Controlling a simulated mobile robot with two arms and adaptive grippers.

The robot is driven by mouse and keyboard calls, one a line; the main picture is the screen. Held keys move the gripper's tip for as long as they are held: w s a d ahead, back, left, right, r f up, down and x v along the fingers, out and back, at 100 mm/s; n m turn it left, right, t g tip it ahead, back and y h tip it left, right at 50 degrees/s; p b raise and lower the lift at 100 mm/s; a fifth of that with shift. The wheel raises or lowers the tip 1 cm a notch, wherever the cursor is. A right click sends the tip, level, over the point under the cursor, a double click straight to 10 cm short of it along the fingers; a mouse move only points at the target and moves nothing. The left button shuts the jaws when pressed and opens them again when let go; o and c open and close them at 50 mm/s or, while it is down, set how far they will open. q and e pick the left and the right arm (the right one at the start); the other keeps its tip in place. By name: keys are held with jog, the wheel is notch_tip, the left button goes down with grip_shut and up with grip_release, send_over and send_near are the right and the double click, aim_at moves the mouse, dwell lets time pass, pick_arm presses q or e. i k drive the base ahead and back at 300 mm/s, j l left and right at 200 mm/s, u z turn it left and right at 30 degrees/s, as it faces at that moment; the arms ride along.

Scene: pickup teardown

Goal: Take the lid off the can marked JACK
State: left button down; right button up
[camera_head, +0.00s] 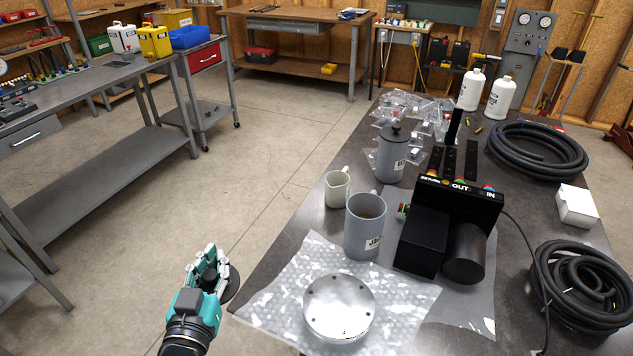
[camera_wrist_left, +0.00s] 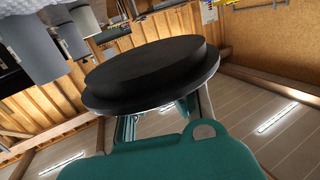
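The grey can marked JACK (camera_head: 365,232) stands upright on the dark table with its top open; its label shows only in part. A round black lid (camera_head: 233,284) is in my left gripper (camera_head: 209,268), left of the table's edge and clear of the can. In the left wrist view the lid (camera_wrist_left: 150,65) is large, in front of the teal gripper body, and hides most of the fingers. A second grey can (camera_head: 391,160) behind has its dark lid on. My right gripper is not in view.
Bubble wrap (camera_head: 270,298) with a round metal plate (camera_head: 339,307) lies at the table's near end. A small cream pitcher (camera_head: 337,188) stands left of the cans. A black device (camera_head: 455,212) stands right of the JACK can. Coiled black hoses (camera_head: 540,150) lie further right.

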aim_at(366, 212)
jog(key=i+j+z, duration=0.2)
jog(key=i+j, duration=0.15)
jog(key=j, duration=0.3)
jog(key=i+j+z, duration=0.1)
jog(key=j, duration=0.2)
jog(key=i+j+z, duration=0.1)
jog(key=j, duration=0.3)
jog(key=i+j+z, duration=0.1)
jog(key=i+j, duration=0.15)
jog(key=i+j+z, duration=0.1)
jog(key=j, duration=0.35)
jog(key=z, duration=0.75)
